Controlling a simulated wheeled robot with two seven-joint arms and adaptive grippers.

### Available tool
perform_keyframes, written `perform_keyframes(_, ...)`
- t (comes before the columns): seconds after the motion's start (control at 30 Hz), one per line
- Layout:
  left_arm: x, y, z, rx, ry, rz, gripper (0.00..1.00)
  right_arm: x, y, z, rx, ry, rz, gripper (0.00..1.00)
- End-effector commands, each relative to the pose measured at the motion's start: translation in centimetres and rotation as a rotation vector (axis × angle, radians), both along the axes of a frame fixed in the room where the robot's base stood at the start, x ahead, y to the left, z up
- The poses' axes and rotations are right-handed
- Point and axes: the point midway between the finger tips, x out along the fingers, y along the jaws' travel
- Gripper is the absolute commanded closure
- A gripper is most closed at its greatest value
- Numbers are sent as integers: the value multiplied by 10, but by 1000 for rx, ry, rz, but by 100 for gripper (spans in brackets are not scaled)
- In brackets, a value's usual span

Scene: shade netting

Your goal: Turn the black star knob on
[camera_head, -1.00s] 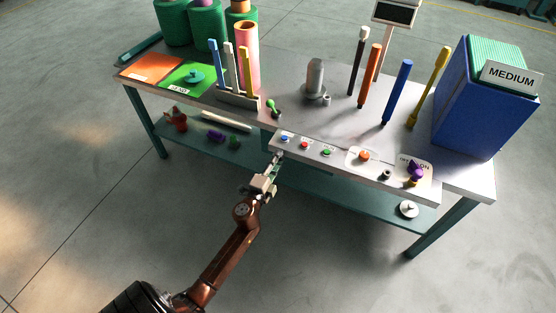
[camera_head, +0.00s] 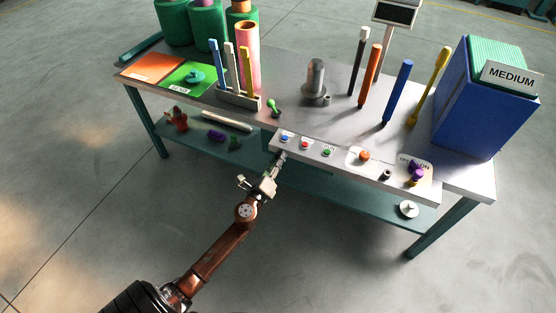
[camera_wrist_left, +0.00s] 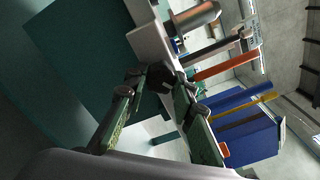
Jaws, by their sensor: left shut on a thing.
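A black knob (camera_wrist_left: 160,76) shows between my left fingertips in the left wrist view, against the pale edge of the control panel (camera_wrist_left: 148,38). Its star shape is largely hidden by the fingers. My left gripper (camera_head: 281,156) is at the front face of the panel (camera_head: 340,171), near its left end below the blue button (camera_head: 285,138). In the wrist view the left gripper (camera_wrist_left: 165,87) is shut on the black knob, a finger on either side. In the head view the fingers hide the knob. My right gripper is not in view.
A lower shelf (camera_head: 330,195) runs under the table. The floor in front is clear.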

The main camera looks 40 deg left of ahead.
Motion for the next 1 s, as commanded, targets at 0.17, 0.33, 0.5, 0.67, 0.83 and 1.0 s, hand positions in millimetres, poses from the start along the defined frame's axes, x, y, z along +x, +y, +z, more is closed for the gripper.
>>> perform_keyframes(0.17, 0, -1, -2, 60, 18, -4, 100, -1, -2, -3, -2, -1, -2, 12)
perform_keyframes(0.33, 0, -2, -2, 87, 24, -4, 100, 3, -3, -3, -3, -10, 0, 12)
perform_keyframes(0.5, 0, -2, -3, 94, 26, -4, 100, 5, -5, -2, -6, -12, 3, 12)
perform_keyframes(0.67, 0, -1, -3, 94, 26, -4, 100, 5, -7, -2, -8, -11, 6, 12)
perform_keyframes(0.83, 0, -1, -2, 93, 26, -4, 72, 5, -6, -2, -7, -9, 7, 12)
perform_keyframes(1.0, 0, -1, -1, 92, 24, -2, 60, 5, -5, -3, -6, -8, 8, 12)
